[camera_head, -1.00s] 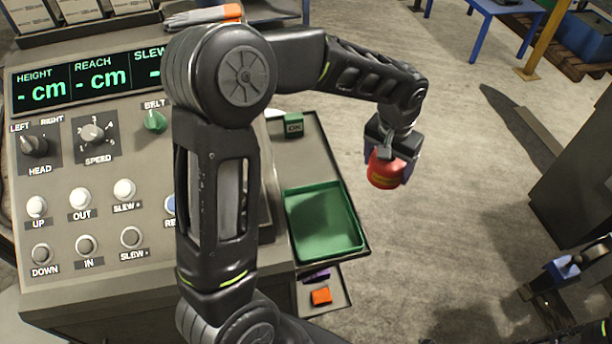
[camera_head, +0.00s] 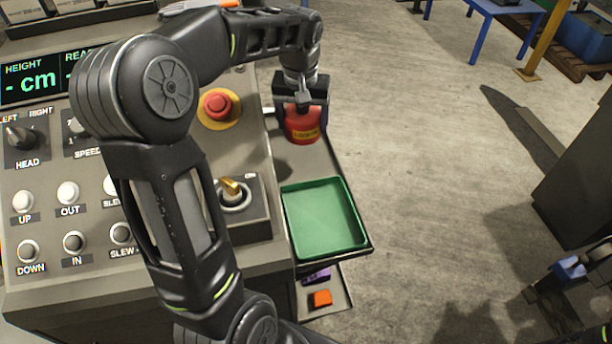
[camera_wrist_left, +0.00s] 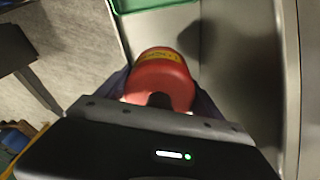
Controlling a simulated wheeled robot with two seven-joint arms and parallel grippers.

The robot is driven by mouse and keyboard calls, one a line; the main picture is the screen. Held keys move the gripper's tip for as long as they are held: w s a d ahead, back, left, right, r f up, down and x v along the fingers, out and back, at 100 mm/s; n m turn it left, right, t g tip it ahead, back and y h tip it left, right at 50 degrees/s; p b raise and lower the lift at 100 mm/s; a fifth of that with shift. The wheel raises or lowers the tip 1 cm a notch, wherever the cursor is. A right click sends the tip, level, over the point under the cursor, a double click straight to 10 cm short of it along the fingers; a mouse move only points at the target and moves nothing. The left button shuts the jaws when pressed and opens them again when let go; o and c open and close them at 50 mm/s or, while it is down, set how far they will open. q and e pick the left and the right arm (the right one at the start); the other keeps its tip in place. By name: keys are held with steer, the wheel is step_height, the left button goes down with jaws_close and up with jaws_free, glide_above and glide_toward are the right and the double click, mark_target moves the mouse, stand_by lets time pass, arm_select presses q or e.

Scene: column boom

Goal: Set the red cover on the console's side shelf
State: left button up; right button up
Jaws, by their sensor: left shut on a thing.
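The red cover (camera_head: 301,126), with a yellow label, is held in my left gripper (camera_head: 302,112). In the head view it is over the back part of the console's side shelf (camera_head: 312,166), behind the green tray. The left wrist view also shows the red cover (camera_wrist_left: 160,80) between the fingers, over the grey shelf (camera_wrist_left: 190,22). A dark shadow lies on the shelf beside it. I cannot tell whether the cover touches the shelf. At the lower right of the head view is an arm part with a blue piece; I cannot make out its fingers.
A green tray (camera_head: 326,218) fills the front of the shelf. The console (camera_head: 150,272) stands left, with a red stop button (camera_head: 217,104) and a key switch (camera_head: 233,192) near its right edge. An orange block (camera_head: 320,298) lies on a lower ledge. Open floor is right.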

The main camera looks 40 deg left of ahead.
arm_select(q)
glide_above(304, 161)
steer(key=shift+s+d+f, duration=0.1)
steer(key=shift+f, duration=1.45)
steer(key=shift+s+f, duration=0.1)
steer(key=shift+f, duration=1.45)
steer(key=shift+f, duration=1.9)
steer(key=shift+f, duration=0.15)
steer(key=o, duration=1.5)
steer(key=r, duration=0.4)
steer(key=s+r, duration=0.1)
steer(key=r, duration=0.3)
steer(key=d+r, duration=0.1)
steer(key=r, duration=0.3)
steer(key=shift+s+r, duration=0.1)
steer(key=shift+s, duration=0.2)
